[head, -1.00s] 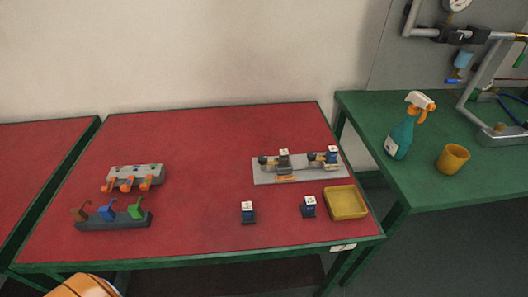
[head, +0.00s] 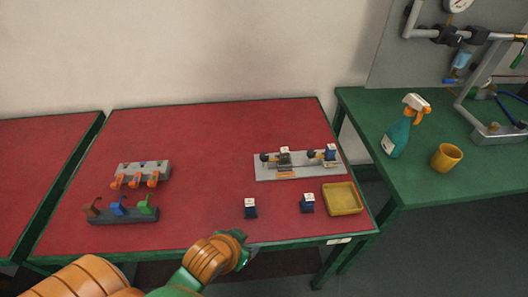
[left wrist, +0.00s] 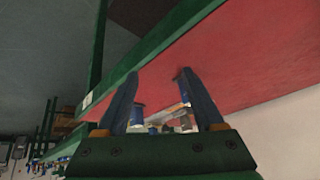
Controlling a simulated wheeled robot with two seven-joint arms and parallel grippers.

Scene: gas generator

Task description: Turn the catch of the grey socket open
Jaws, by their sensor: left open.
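A light grey plate (head: 263,172) lies at the right rear of the red table and carries two small sockets. The left socket (head: 285,161) looks grey with a white top, and the right one (head: 330,154) has blue on it. A dark knob sits at the left of each. The catch is too small to read. My left gripper (head: 243,252) is at the table's front edge, in front of and well apart from the plate. In the left wrist view its fingers (left wrist: 159,76) are apart with nothing gripped. My right gripper is out of view.
Two dark blocks with white tops (head: 250,209) (head: 307,204) stand in front of the plate, beside a yellow tray (head: 343,211). A grey rack with orange levers (head: 141,174) and a dark hook rack (head: 124,215) stand left. The red table's middle (head: 215,150) is clear.

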